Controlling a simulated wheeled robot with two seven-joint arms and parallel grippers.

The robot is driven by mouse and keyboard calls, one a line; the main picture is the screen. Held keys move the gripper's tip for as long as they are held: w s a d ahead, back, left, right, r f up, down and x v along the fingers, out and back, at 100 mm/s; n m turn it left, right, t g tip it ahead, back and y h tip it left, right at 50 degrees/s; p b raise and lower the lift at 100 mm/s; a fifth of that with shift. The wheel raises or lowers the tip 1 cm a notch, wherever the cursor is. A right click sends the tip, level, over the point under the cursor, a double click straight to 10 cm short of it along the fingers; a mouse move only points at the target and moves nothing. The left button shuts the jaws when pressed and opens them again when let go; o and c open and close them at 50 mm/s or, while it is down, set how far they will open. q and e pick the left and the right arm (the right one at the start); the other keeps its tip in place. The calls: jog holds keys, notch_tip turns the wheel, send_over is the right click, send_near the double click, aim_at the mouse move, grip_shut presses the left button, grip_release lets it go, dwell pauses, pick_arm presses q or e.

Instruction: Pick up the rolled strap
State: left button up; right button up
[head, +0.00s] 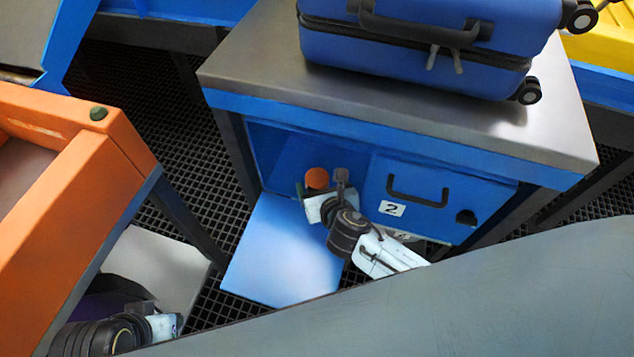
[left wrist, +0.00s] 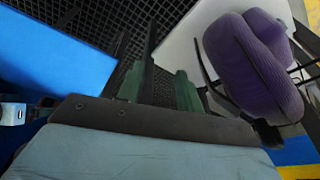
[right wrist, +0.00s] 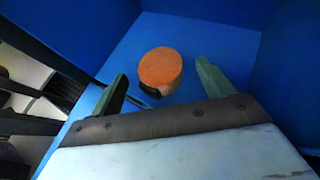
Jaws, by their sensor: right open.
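The rolled strap is a small orange roll (head: 317,178) inside the open blue compartment under the metal-topped bench. In the right wrist view the strap (right wrist: 160,68) lies on the blue compartment floor, with a dark end or buckle at its lower side. My right gripper (head: 320,188) reaches into the compartment. It is open, with its green-tipped fingers on either side of the strap's near side and nothing held. My left gripper is low at the left of the head view, mostly hidden; in the left wrist view its fingers (left wrist: 165,75) are apart and empty.
The lowered blue door (head: 285,250) lies in front of the compartment. A closed door marked 2 (head: 440,195) is beside it. A blue suitcase (head: 420,50) stands on the bench. An orange-framed table (head: 60,190) is at left. A purple cushion-like item (left wrist: 250,65) lies near my left gripper.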

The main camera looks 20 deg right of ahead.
aim_at(317, 181)
jog(key=shift+b+x, duration=0.55)
jog(key=shift+x, duration=0.7)
pick_arm(q)
jog(key=r, duration=0.2)
jog(key=d+r+t, duration=0.1)
jog(key=shift+w, duration=0.35)
pick_arm(e)
jog(key=c, duration=1.1)
